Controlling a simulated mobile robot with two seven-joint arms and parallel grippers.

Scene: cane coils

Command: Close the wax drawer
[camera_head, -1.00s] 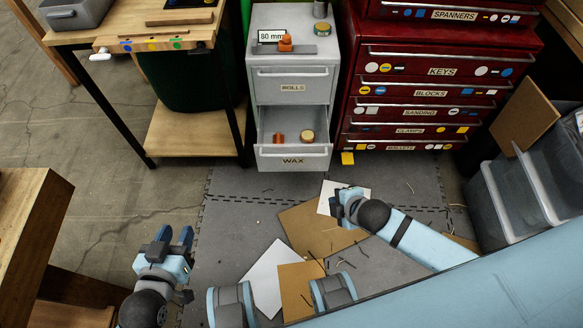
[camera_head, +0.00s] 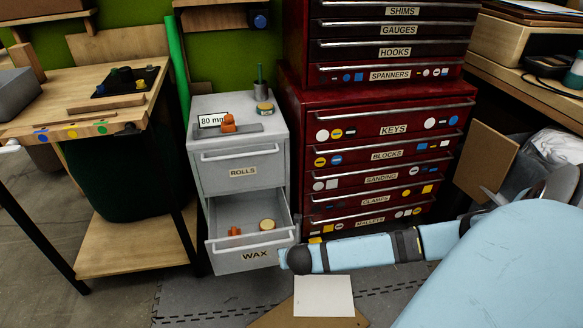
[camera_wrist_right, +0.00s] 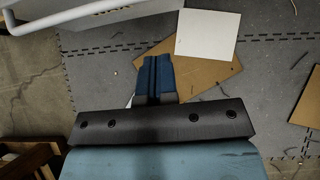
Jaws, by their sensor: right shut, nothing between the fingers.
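The grey wax drawer (camera_head: 251,251), the lower drawer of the grey cabinet (camera_head: 241,168), stands open. Its front has a bar handle and a "WAX" label. An orange piece (camera_head: 235,231) and a round tin (camera_head: 267,225) lie inside. My right gripper (camera_head: 283,258) is at the right end of the drawer front in the head view, mostly hidden behind its own wrist. In the right wrist view its blue fingers (camera_wrist_right: 158,78) are together and empty, and the pale bar handle (camera_wrist_right: 100,10) is at the top left, apart from them.
The rolls drawer (camera_head: 243,172) above is shut. A red tool chest (camera_head: 380,150) stands close on the right. A wooden bench (camera_head: 60,110) and dark green bin (camera_head: 120,175) are on the left. Cardboard and a white sheet (camera_head: 323,296) lie on the floor mat.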

